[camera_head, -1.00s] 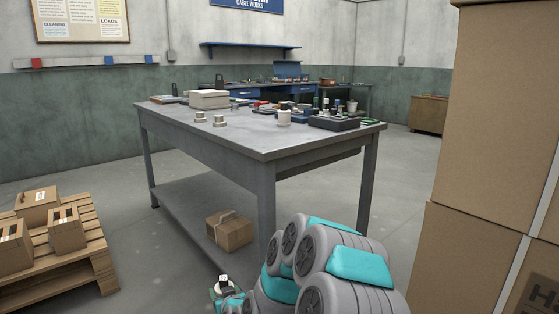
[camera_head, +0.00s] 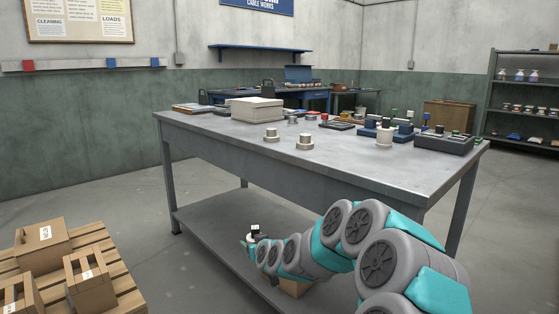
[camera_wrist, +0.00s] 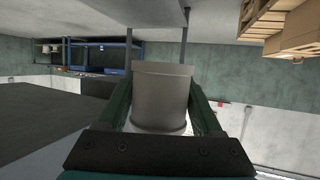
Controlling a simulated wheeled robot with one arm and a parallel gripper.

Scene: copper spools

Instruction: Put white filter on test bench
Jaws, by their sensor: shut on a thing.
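My gripper (camera_wrist: 162,88) is shut on a pale grey-white cylinder (camera_wrist: 160,98), which I take to be the white filter, its sides held between the two dark green fingers. In the head view my gripper (camera_head: 253,240) is small and low, in front of the near side of the grey metal bench (camera_head: 215,143) and below its top. A small white and black piece shows at the gripper there; its detail is too small to tell.
A cream box (camera_head: 257,109) and dark trays (camera_head: 444,141) stand on the bench, with free room at its front middle. A pallet with cardboard boxes (camera_head: 90,283) is at lower left. A dark shelf rack (camera_head: 520,100) stands at the right.

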